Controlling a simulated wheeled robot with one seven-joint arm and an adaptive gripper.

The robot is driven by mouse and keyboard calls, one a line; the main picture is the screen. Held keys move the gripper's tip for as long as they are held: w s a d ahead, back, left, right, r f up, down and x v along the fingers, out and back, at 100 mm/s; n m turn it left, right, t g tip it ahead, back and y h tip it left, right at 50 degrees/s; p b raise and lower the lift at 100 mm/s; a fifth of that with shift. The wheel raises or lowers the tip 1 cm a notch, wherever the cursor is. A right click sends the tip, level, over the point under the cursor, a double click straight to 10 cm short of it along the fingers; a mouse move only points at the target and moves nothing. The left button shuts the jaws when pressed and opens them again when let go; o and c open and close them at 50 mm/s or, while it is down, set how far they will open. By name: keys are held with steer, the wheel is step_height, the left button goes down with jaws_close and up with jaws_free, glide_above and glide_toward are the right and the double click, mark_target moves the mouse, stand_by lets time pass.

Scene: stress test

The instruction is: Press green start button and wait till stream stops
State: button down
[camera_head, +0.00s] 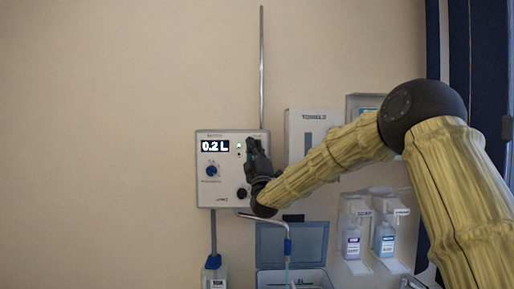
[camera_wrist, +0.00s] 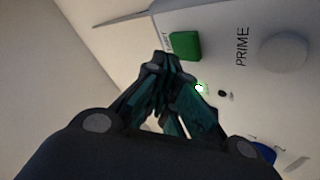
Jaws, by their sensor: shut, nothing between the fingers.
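The white dispenser panel (camera_head: 222,187) is on the wall, with a display (camera_head: 212,146) reading 0.2 L. The green button (camera_wrist: 185,46) shows in the wrist view, just beyond my fingertips; my gripper hides it in the head view. My gripper (camera_head: 251,147) is shut and empty in front of the panel's right side. In the wrist view its tips (camera_wrist: 163,65) are beside the button's lower left; I cannot tell if they touch. A small green light (camera_wrist: 199,88) glows. A pale thin line below the spout (camera_head: 288,248) may be the stream.
A grey round button (camera_wrist: 283,52) sits near the word PRIME. The panel has a blue knob (camera_head: 211,170). A blue-grey open container (camera_head: 292,239) is below the spout. Bottles in holders (camera_head: 384,238) hang at right. The wall at left is clear.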

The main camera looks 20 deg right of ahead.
steer(key=s+b, duration=0.1)
steer(key=s, duration=0.1)
steer(key=s+a+b, duration=0.1)
steer(key=s+b, duration=0.1)
steer(key=shift+s+a, duration=0.2)
steer(key=shift+s, duration=0.2)
stand_by(0.4)
stand_by(0.5)
